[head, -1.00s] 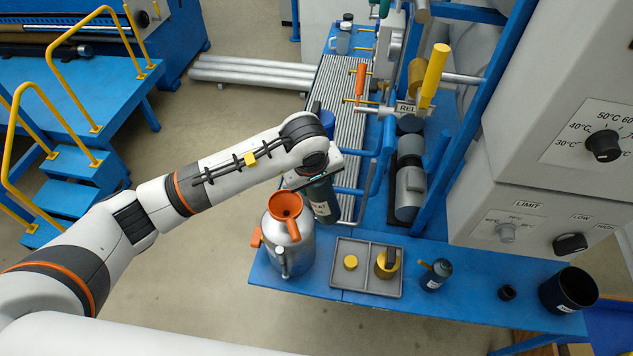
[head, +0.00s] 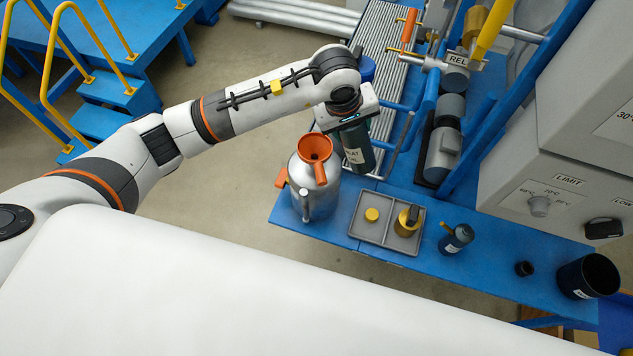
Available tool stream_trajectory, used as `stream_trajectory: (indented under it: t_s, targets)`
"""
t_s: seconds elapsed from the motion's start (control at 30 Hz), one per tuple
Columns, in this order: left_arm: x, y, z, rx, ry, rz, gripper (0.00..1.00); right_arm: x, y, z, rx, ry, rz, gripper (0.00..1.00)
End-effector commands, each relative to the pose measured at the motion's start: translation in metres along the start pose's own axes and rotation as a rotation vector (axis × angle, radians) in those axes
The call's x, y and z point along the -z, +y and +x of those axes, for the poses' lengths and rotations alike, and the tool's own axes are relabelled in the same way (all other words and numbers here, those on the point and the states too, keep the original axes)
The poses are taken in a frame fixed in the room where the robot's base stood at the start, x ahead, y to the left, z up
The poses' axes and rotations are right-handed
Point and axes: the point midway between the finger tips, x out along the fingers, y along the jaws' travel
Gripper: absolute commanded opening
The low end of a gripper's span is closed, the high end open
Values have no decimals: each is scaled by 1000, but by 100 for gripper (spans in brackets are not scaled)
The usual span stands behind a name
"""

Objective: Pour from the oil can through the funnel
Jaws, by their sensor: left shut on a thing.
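A silver canister (head: 322,190) stands upright at the left end of the blue bench. An orange funnel (head: 314,148) sits in its top, with an orange spout or handle pointing down its front. My left gripper (head: 351,116) is just right of and above the funnel. It is shut on a dark green-grey can with a white label (head: 359,150), which I take for the oil can; the label is only partly readable. The can hangs slightly tilted beside the funnel; its mouth is hidden by the gripper. My right gripper is out of view.
A grey two-part tray (head: 372,232) holds a yellow cap (head: 371,215) and a brass-coloured part (head: 406,222). Blue rails and a grey cabinet (head: 560,185) rise behind.

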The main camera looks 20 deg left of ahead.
Motion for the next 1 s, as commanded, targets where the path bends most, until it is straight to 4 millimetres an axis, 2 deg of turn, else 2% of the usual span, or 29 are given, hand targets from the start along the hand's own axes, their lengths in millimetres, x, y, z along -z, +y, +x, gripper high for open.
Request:
stream_trajectory:
  t_s: [0.33,0.7,1.0]
  targets:
    - [0,0,0,2,0,0,20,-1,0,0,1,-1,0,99]
    - [0,1,4,61,53,-25,20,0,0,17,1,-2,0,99]
    - [1,0,2,74,67,-30,20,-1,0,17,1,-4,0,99]
